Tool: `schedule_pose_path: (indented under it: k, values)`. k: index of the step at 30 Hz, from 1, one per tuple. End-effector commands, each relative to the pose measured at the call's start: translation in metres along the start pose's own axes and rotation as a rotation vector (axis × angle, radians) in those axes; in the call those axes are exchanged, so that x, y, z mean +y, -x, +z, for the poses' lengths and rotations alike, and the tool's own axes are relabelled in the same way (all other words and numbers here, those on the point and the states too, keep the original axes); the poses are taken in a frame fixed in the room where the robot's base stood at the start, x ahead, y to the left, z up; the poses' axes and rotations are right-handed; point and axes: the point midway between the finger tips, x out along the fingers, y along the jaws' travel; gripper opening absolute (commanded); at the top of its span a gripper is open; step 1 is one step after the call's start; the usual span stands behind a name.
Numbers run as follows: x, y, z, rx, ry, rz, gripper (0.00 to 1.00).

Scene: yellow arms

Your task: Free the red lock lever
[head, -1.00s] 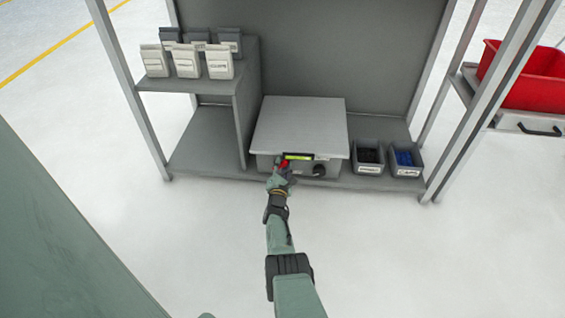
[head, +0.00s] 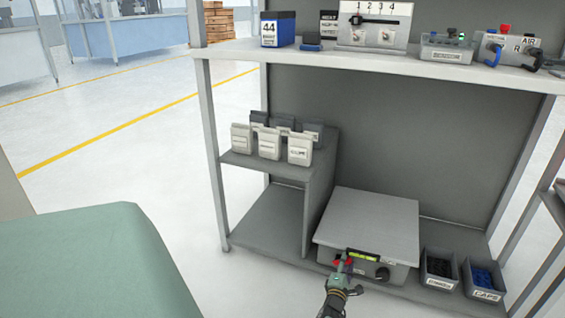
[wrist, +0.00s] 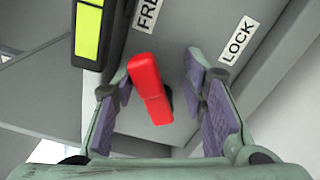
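The red lock lever (wrist: 150,88) is on the grey front face of a scale-like box (head: 368,222). In the wrist view it stands between my two fingers, and its upper end leans toward the partly cut-off FREE label (wrist: 147,14) rather than the LOCK label (wrist: 237,41). My gripper (wrist: 153,82) is open around the lever, with a gap visible on both sides. In the head view my gripper (head: 340,268) is at the box's front left, and the lever (head: 342,261) shows as a small red patch, partly hidden by it.
A yellow-green level (head: 363,256) and a black knob (head: 382,273) are on the box front, right of the lever. Grey bins (head: 438,267) stand to the right. A shelf with pouches (head: 268,145) is at left, and a worktop (head: 390,62) overhangs above.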

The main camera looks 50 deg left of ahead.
Motion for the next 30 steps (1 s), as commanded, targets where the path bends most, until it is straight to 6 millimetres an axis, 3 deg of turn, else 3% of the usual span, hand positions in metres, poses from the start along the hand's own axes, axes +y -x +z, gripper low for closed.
schedule_pose_path:
  k: [13,30]
  values:
    - [-0.023,0.0,-0.006,0.0,-0.616,0.0,0.38]
    - [-0.029,0.0,-0.014,0.001,-0.929,0.0,0.38]
